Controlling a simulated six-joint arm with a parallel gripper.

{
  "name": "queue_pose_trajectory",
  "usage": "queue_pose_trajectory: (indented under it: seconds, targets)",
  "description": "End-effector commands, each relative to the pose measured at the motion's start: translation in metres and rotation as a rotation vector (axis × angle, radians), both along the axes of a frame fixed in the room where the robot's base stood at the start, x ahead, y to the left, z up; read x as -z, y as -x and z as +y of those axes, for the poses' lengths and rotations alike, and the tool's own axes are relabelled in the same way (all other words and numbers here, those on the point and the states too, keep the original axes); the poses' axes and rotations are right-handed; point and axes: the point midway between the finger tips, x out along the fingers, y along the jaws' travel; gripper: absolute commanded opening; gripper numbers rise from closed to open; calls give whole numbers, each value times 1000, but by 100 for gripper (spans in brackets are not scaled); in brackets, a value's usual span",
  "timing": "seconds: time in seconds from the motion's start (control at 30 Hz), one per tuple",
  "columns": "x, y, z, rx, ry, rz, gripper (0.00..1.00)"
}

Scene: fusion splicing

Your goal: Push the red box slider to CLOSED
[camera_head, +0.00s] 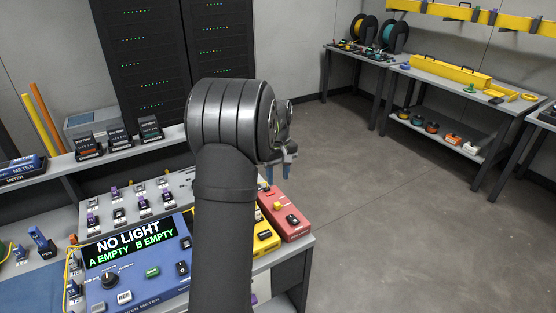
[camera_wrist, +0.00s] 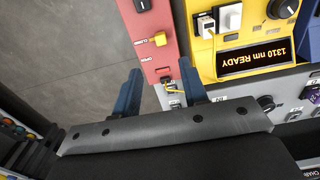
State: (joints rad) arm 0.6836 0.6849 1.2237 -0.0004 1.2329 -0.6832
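The red box (camera_head: 285,211) stands at the right end of the bench, beside a yellow instrument. In the wrist view the red box (camera_wrist: 158,20) carries a yellow slider knob (camera_wrist: 160,39). White CLOSED and OPEN labels sit to the knob's left, and the knob appears level with CLOSED; its exact stop is hard to tell. My gripper (camera_wrist: 158,76) is open, with blue fingers apart and nothing between them. In the head view my gripper (camera_head: 279,163) hangs above the red box. In the wrist view the knob lies just beyond the fingertips, apart from them.
The yellow instrument (camera_wrist: 244,40) reads "1310 nm READY" beside the red box. A blue power meter (camera_head: 130,265) shows "NO LIGHT". A black switch (camera_head: 292,219) is on the red box. Open floor lies right of the bench. My arm hides part of the bench.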

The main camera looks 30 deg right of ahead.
Motion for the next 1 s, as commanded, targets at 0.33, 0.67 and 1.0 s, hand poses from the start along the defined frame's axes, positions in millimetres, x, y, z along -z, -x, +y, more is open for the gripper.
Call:
queue_pose_trajectory:
  seconds: [0.33,0.67,1.0]
  targets:
    - [-55,0,0,0,0,0,40]
    - [-60,0,0,0,-1,2,40]
    - [-38,0,0,0,-2,3,40]
